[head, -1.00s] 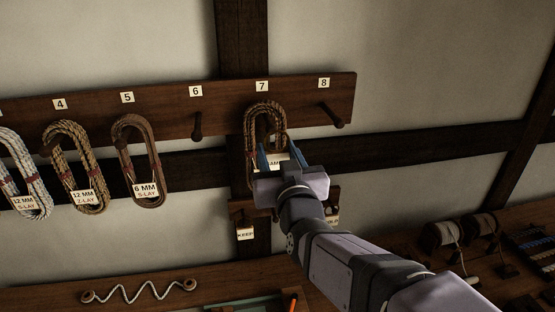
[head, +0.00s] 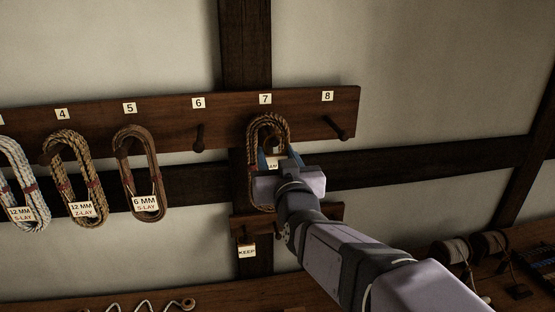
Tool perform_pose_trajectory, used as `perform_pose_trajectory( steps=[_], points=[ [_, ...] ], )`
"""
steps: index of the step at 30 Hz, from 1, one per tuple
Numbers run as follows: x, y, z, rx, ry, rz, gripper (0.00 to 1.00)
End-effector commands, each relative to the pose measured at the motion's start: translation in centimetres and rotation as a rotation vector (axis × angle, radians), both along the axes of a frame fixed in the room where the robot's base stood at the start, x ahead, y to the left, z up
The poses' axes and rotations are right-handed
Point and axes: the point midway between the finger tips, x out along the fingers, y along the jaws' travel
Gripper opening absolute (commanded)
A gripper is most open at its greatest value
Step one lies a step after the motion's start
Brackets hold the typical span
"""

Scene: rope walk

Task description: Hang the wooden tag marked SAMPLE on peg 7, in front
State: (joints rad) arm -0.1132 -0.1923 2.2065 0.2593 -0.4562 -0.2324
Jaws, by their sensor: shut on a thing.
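My gripper (head: 275,160) is in front of the rope coil (head: 253,150) that hangs under the number 7 label (head: 265,99). Its blue fingers are shut on a pale tag (head: 273,166), of which only a small part with a few letters shows between them. The gripper body hides the rest of the tag and the lower middle of the coil. The end of peg 7 (head: 274,140) shows just above the fingers, inside the coil's loop. I cannot tell whether the tag touches the peg.
Peg 8 (head: 338,131) to the right and peg 6 (head: 199,141) to the left are bare. Coils hang to the left, the nearest under number 5 (head: 137,175). A small rail below holds a KEEP tag (head: 247,251). Spools (head: 456,251) stand at lower right.

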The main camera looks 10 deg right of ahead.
Motion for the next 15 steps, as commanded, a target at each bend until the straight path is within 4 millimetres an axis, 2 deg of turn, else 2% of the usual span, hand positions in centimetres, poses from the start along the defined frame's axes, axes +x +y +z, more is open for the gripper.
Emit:
perform_pose_trajectory(
  steps=[15],
  points=[
    [2.8,0.0,-0.2,-0.001,0.0,0.0,0.21]
  ],
)
